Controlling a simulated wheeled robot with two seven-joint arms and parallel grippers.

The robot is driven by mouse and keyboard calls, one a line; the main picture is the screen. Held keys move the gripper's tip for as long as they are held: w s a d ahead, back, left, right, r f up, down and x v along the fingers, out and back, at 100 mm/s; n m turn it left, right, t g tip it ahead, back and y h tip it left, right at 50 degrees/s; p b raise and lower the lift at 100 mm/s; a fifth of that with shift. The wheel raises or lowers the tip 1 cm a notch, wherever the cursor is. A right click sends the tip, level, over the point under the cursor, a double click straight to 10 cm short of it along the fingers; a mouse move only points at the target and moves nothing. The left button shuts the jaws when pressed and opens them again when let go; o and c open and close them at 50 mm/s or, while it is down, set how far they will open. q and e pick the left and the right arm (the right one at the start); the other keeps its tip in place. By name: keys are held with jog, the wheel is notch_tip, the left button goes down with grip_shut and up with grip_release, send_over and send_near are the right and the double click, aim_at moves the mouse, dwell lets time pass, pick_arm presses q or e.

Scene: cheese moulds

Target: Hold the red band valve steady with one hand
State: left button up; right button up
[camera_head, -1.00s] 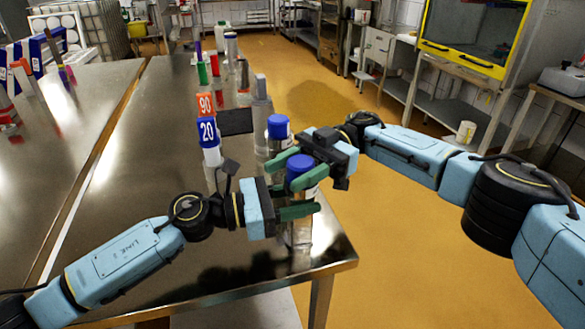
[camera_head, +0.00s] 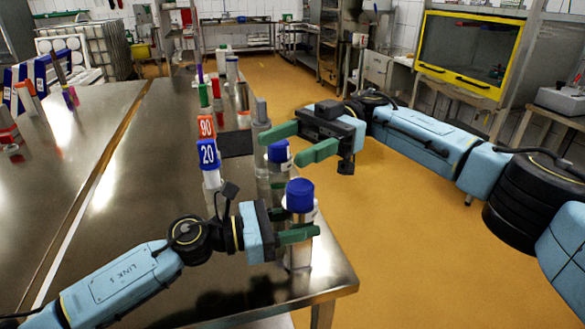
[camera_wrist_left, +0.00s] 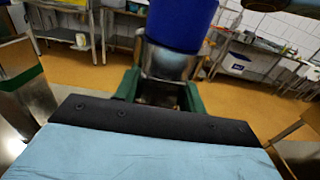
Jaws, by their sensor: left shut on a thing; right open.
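A blue-capped metal cylinder (camera_head: 299,196) stands upright near the table's front right corner. My left gripper (camera_head: 290,224) is shut on its body below the cap. In the left wrist view, the blue cap (camera_wrist_left: 183,22) and metal body rise between the fingers of my left gripper (camera_wrist_left: 160,92). No red band shows clearly on this cylinder, so I cannot tell if it is the red band valve. My right gripper (camera_head: 284,143) is open and empty, above and behind the held cylinder. A second blue-capped cylinder (camera_head: 278,152) stands behind, partly hidden by the right gripper's fingers.
The steel table (camera_head: 130,215) has bare room left of the cylinders. Floor lies right of the table.

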jog(key=shift+r, duration=0.45)
pick_arm(q)
jog(key=o, duration=1.4)
jog(key=shift+c, duration=0.2)
